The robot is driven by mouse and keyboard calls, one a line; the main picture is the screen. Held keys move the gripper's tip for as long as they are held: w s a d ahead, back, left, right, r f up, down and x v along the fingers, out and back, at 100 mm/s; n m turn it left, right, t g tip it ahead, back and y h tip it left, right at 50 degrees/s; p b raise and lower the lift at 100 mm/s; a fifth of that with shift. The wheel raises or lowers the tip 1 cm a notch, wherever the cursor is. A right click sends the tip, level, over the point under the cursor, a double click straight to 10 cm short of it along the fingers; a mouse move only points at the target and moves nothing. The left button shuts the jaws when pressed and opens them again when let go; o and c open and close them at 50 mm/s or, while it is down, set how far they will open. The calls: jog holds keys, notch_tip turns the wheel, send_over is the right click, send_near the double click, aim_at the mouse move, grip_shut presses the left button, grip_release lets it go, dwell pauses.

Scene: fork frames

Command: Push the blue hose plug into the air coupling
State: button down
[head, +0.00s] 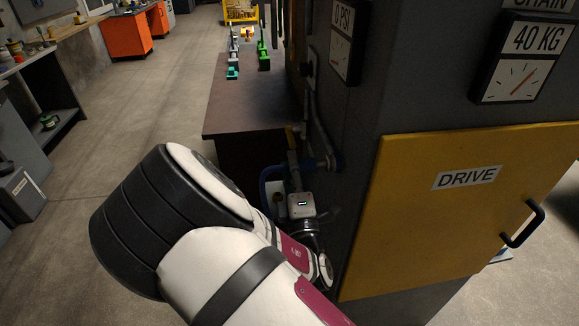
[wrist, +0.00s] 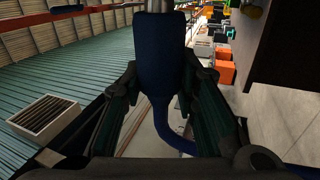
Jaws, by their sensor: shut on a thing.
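The blue hose plug (wrist: 160,65) stands upright in the middle of the wrist view, between the two dark fingers of my gripper (wrist: 161,82). My gripper is shut on its body. A metal tip (wrist: 158,5) extends from its top and is cut off by the picture edge, so I cannot tell whether it is in or touching anything. A blue hose (wrist: 176,135) runs down and right from the plug. In the head view, a blue hose (head: 266,180) curves beside the machine, near my wrist. I cannot make out the air coupling's mouth for certain.
A dark machine with a yellow DRIVE door (head: 455,205) stands close on the right. Gauges (head: 522,68) hang above the door. A brown table (head: 235,105) bears several green and teal pieces behind. Open floor (head: 140,90) lies to the left.

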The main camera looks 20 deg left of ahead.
jog(key=shift+w+d, duration=0.3)
jog(key=shift+d, duration=0.2)
jog(key=shift+w+d, duration=0.3)
jog(key=shift+d, duration=0.2)
jog(key=c, duration=1.2)
grip_release()
jog(key=v, duration=1.2)
jog(key=shift+a, duration=0.1)
jog(key=shift+s, duration=0.15)
